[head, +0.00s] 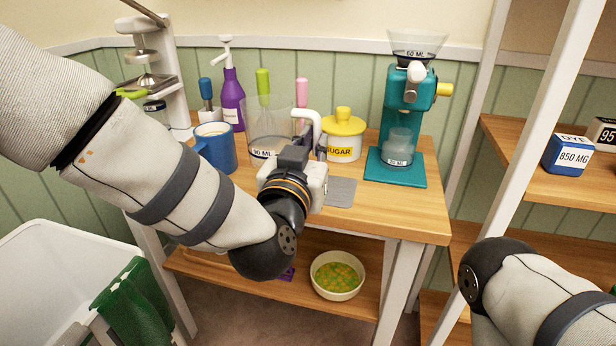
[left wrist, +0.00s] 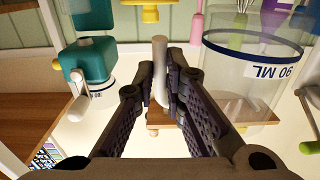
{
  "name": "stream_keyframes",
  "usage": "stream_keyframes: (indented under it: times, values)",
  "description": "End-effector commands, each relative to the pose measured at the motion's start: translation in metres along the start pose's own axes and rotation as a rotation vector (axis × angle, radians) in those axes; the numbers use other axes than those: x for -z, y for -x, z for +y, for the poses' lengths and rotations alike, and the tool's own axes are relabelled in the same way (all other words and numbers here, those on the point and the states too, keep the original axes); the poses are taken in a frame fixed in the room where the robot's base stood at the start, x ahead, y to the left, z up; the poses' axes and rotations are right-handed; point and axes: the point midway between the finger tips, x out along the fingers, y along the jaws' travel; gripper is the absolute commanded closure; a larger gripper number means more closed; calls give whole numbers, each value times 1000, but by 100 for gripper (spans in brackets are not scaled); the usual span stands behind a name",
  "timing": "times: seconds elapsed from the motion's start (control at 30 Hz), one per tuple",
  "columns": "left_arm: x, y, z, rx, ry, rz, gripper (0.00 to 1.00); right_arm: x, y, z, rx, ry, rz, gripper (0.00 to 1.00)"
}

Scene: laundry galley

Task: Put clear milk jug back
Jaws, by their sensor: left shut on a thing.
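The clear milk jug (head: 268,124) with a "90 ML" label and a white handle (head: 308,117) is at the table's middle, towards the back. It also shows large at the right of the left wrist view (left wrist: 245,85). My left gripper (head: 306,150) is shut on the jug's white handle, seen between its fingers in the left wrist view (left wrist: 160,70). The gripper hides part of the jug's lower right side. I cannot tell whether the jug's base touches the table. My right arm shows at lower right, but its gripper is out of view.
A blue mug (head: 217,150) stands left of the jug, and a yellow-lidded sugar pot (head: 342,145) right. A teal grinder (head: 408,115) stands further right. A grey mat (head: 342,192) lies bare in front of the sugar pot. The table's (head: 415,212) front right is clear.

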Motion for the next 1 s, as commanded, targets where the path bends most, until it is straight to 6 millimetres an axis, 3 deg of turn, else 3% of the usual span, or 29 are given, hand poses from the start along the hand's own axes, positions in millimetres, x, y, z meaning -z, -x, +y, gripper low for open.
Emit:
stream_keyframes:
  times: [0.03, 0.27, 0.43, 0.8, 0.83, 0.9, 1.0]
  values:
    - [-18, -9, -2, 2, 4, -5, 100, -2, -7, 0, -1, 1, -15, 4]
    - [-38, -28, -7, 0, 1, -1, 100, -3, -14, 0, -2, 1, -27, 4]
    - [-68, -29, -6, -1, 1, -2, 100, -4, -20, 0, -2, 2, -38, 4]
    - [-72, -28, -7, -1, 0, 2, 100, -5, -20, 0, -2, 2, -39, 4]
    - [-71, -28, -7, 0, 1, 2, 82, -4, -20, 0, -2, 2, -38, 4]
    - [-71, -28, -7, 0, 1, 2, 69, -4, -20, 0, -2, 2, -38, 4]
    - [-71, -28, -7, 0, 1, 2, 69, -4, -20, 0, -2, 2, -38, 4]
